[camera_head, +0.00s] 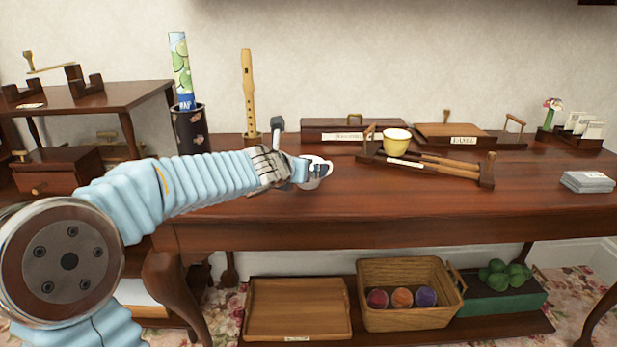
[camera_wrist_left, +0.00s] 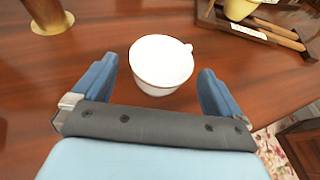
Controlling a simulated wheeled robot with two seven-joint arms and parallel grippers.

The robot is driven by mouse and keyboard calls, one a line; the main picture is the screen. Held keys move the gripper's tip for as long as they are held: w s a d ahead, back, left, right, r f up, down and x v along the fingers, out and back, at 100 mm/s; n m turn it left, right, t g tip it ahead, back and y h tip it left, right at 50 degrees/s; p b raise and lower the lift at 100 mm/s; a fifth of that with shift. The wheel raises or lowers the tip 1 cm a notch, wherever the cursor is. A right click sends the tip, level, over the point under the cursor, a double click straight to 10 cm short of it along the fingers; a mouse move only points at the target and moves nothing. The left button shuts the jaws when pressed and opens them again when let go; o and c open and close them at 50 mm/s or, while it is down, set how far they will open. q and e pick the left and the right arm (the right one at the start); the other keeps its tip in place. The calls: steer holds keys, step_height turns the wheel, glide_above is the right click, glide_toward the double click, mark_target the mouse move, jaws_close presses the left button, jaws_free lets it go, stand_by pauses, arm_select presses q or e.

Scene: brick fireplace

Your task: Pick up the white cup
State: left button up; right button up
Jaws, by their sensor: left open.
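The white cup (camera_wrist_left: 162,66) stands upright on the wooden table, its small handle pointing to the upper right in the left wrist view. In the head view the cup (camera_head: 318,171) is partly hidden behind my left gripper (camera_head: 300,160). My left gripper also shows in the left wrist view (camera_wrist_left: 157,88). It is open, with one finger on each side of the cup's near part and a gap on both sides. Nothing is held. My right gripper is not seen in either view.
A yellow cup (camera_head: 396,141) sits by a wooden rack (camera_head: 487,169) to the right. A recorder (camera_head: 248,90) stands on a base behind my arm. Grey cards (camera_head: 587,181) lie at the far right. The table front between the rack and the cards is clear.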

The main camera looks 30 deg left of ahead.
arm_select(q)
steer(key=b+x, duration=0.2)
steer(key=x, duration=0.2)
steer(key=shift+d+f, duration=0.15)
steer(key=shift+f, duration=0.1)
steer(key=shift+w, duration=0.45)
steer(key=c, duration=0.9)
